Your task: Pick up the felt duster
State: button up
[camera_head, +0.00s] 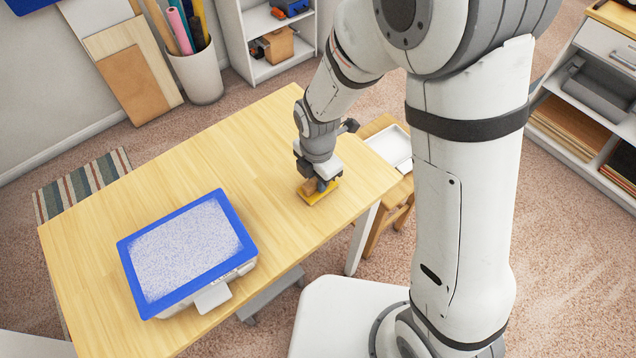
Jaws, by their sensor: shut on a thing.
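The felt duster (319,191) is a small block with a yellow-orange base. It is at the right end of the wooden table (215,155), near the table's front right edge. My gripper (318,182) points down over it and is shut on its upper part. The gripper hides much of the duster's top. I cannot tell whether the duster rests on the table or is slightly above it.
A blue-framed device (126,260) with a speckled panel sits at the table's front left. A wooden stool (377,128) with a white tray (402,155) stands beyond the right edge. A bin of rolls (201,80) and shelves are behind. The table's middle is clear.

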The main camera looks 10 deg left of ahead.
grip_shut()
